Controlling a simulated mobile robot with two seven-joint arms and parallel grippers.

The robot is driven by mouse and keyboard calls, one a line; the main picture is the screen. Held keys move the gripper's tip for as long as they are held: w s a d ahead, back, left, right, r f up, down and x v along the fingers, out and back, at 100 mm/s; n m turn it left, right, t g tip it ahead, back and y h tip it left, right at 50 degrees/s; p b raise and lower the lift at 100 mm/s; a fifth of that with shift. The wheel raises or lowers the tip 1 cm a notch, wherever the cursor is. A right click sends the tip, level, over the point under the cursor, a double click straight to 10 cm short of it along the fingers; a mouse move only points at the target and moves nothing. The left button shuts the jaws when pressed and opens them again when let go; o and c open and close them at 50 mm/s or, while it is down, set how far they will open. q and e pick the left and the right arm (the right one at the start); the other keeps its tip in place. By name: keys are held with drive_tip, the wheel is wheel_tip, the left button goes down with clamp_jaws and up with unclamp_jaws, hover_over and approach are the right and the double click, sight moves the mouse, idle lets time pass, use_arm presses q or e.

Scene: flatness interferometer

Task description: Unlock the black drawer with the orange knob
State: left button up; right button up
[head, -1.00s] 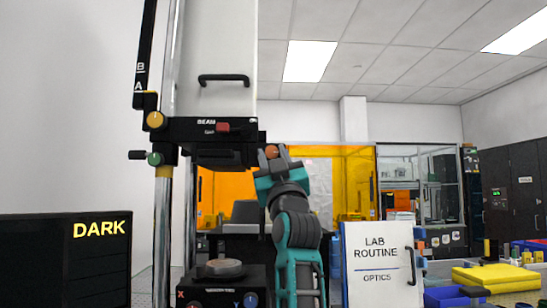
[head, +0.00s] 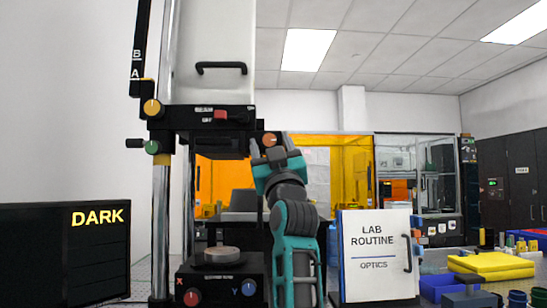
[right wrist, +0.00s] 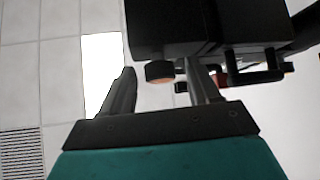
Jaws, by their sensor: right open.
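The orange knob (head: 270,139) sits on the right side of the black head of the tall instrument, beside the black drawer (head: 218,146). My right gripper (head: 268,152) is open just below the knob, fingers pointing up at it. In the right wrist view the knob (right wrist: 160,72) shows between the spread fingers (right wrist: 165,88), near their tips, with a gap on each side. The drawer looks closed; its lock is not visible. My left gripper is not in view.
A white upper housing with a black handle (head: 221,67) is above the head. A yellow knob (head: 152,108) and a green knob (head: 152,147) are on the left post. A stage with a round disc (head: 222,255) is below. A white binder (head: 376,287) stands at right.

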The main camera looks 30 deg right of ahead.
use_arm(q)
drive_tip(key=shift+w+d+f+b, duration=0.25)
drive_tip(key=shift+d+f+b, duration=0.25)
drive_tip(key=shift+b, duration=0.55)
use_arm(e)
drive_tip(key=v, duration=1.2)
drive_tip(key=shift+s+f, duration=0.25)
drive_tip(key=shift+s, duration=0.05)
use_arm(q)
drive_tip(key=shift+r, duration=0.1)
use_arm(e)
drive_tip(key=shift+a, duration=0.15)
